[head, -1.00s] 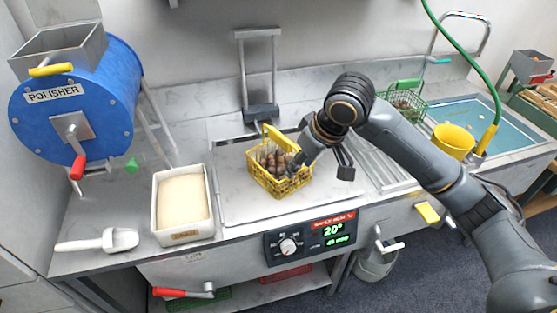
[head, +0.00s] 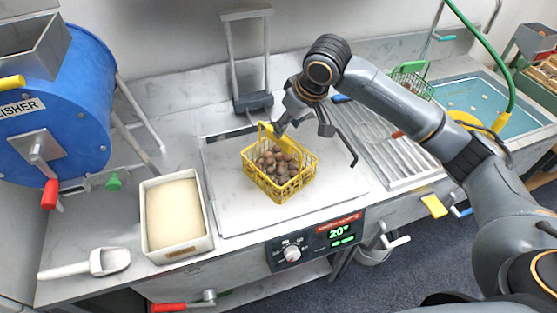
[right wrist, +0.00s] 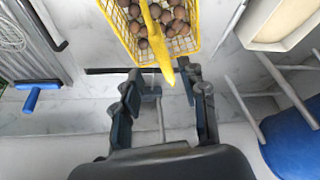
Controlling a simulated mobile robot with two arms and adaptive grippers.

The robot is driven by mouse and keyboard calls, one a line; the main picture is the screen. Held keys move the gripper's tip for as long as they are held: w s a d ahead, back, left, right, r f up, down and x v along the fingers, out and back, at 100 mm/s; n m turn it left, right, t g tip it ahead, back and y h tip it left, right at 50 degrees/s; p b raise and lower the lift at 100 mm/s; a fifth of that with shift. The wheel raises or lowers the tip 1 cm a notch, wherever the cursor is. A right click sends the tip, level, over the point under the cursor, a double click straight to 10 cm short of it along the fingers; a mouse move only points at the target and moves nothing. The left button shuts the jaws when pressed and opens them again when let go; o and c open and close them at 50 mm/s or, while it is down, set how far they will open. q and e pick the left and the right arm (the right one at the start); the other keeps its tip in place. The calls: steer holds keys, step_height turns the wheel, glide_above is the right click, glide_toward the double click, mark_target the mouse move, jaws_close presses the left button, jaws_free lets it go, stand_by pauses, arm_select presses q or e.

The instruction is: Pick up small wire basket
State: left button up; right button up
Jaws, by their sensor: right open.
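A yellow small wire basket (head: 262,180) full of brown chestnuts stands upright on the flat plate (head: 225,210) of the counter unit. My right gripper (head: 310,146) is open above the basket's back right side, one finger close to the handle. In the right wrist view, the basket (right wrist: 205,30) is at the top. Its handle (right wrist: 158,45) points down toward the space between the open fingers of the gripper (right wrist: 160,90). I cannot tell if a finger touches the handle. My left gripper is not in view.
A white tub (head: 205,243) and a white scoop (head: 108,262) lie left of the plate. A blue polisher drum (head: 70,110) stands further left. An upright metal frame (head: 228,60) is behind the basket. A green wire basket (head: 412,85) and a water basin (head: 480,100) are at right.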

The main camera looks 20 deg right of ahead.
mark_target(284, 144)
steer(key=shift+x, duration=1.15)
steer(key=shift+w+f, duration=0.2)
steer(key=shift+w, duration=0.05)
steer(key=x, duration=0.1)
steer(key=p+x, duration=0.2)
steer(key=x, duration=0.1)
steer(key=shift+s+a+f, duration=0.1)
steer(key=shift+a, duration=0.2)
steer(key=shift+f, duration=0.4)
steer(key=shift+c, duration=0.3)
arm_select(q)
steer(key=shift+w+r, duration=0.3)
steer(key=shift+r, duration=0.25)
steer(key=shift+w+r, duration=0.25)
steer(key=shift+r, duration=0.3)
arm_select(e)
steer(key=shift+r, duration=0.15)
jaws_close()
